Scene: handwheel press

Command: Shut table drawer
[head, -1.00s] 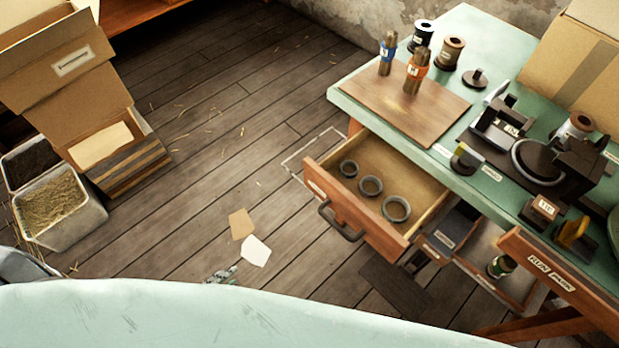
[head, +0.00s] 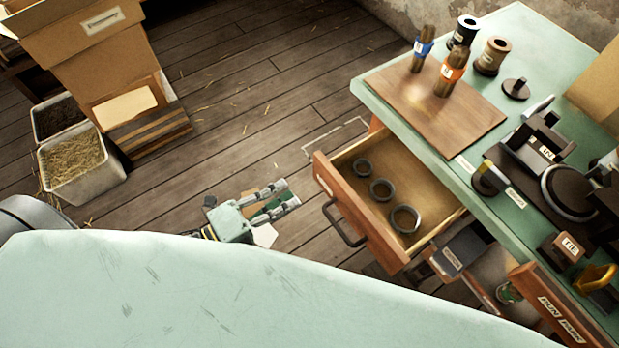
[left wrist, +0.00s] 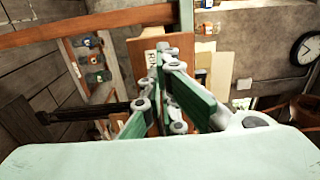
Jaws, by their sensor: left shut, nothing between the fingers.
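The table drawer (head: 370,222) stands pulled out from the green-topped table (head: 470,170) in the head view. Its wooden front has a dark bar handle (head: 338,226), and several grey rings lie inside along its length. My left gripper (head: 292,195) is in front of the drawer, to the left of the handle, with its fingers pointing toward the drawer front. A gap of floor shows between fingertips and drawer in the picture. The fingers are shut and empty; they also show in the left wrist view (left wrist: 166,58). My right gripper is not in view.
On the tabletop are a wooden board (head: 420,105) with two bundles, spools and a dark press (head: 560,190). Below the tabletop, a compartment with a green spool (head: 508,293) is beside the drawer. Boxes and a straw bin (head: 75,165) stand left; the floor between is mostly clear.

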